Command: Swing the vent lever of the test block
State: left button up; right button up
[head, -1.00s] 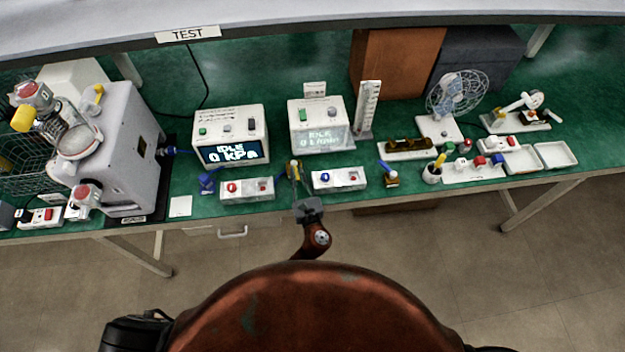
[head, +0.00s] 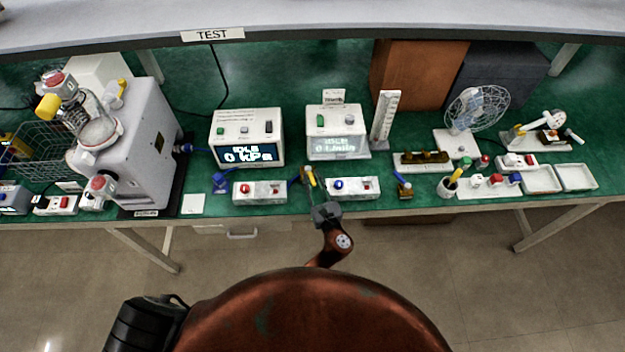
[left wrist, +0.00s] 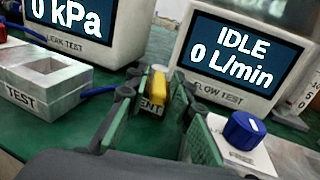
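The yellow vent lever (left wrist: 158,86) stands above a small plate marked with letters ending in "ENT" in the left wrist view. In the head view the left gripper (head: 311,186) reaches up to the lever from below. A grey test block (left wrist: 45,86) marked "TEST" lies left of the fingers. My right gripper is not in view.
A blue knob (left wrist: 243,130) sits close beside the right finger. The leak tester (head: 247,140) and the flow tester (head: 337,133) stand behind. A blue hose (left wrist: 98,90) runs left of the fingers. A white pump machine (head: 140,140) stands far left.

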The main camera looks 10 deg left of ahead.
aim_at(313, 179)
pick_arm(q)
jog(key=shift+o, duration=0.6)
notch_tip(313, 179, up, 10)
jog(key=shift+c, duration=0.6)
